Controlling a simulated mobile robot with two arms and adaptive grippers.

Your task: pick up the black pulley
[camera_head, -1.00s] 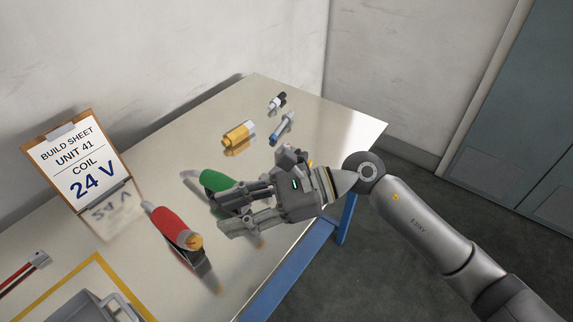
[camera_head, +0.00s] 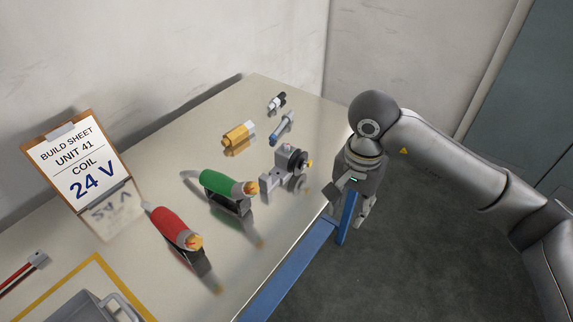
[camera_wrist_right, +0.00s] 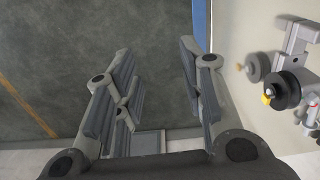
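The black pulley (camera_head: 297,159) is a dark disc on a grey bracket (camera_head: 271,181) with a small yellow-orange part, standing near the table's right edge. In the right wrist view the pulley (camera_wrist_right: 282,90) is at the right, beside the grey bracket (camera_wrist_right: 299,38). My right gripper (camera_head: 350,207) points down just off the table's right edge, to the right of the pulley and apart from it. In the right wrist view its fingers (camera_wrist_right: 158,62) are spread wide with only floor between them. My left gripper is not in view.
Green (camera_head: 215,183) and red (camera_head: 172,228) handled tools stand on the table (camera_head: 150,165). A yellow cylinder (camera_head: 238,135), a blue-grey part (camera_head: 282,128) and a black-and-white part (camera_head: 276,101) lie behind. A build sheet (camera_head: 78,158) stands left; a grey tray (camera_head: 85,310) is at the front left.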

